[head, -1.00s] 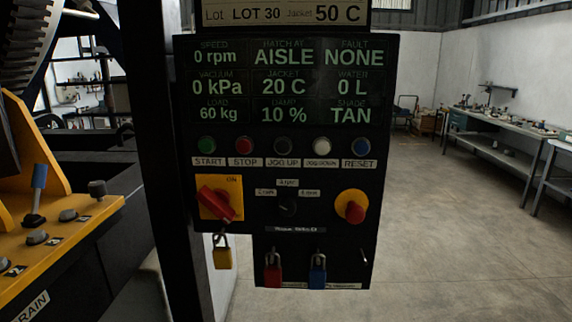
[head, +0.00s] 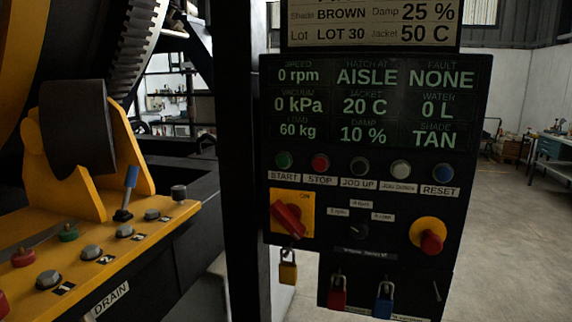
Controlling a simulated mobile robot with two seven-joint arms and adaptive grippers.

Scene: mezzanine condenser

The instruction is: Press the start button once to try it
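The green start button (head: 284,160) is at the left end of the button row on the black control panel (head: 375,235), above its START label. To its right are the red STOP button (head: 320,163), a dark JOG UP button (head: 360,166), a white jog-down button (head: 400,169) and a blue RESET button (head: 440,172). The panel display (head: 375,104) reads 0 rpm, hatch at AISLE, fault NONE, 0 kPa, 20 C, 0 L, 60 kg, 10 %, TAN. Neither of my grippers is in view.
Red (head: 338,293) and blue (head: 384,299) padlocks hang lower. A yellow valve console (head: 120,255) stands left. Open floor lies right.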

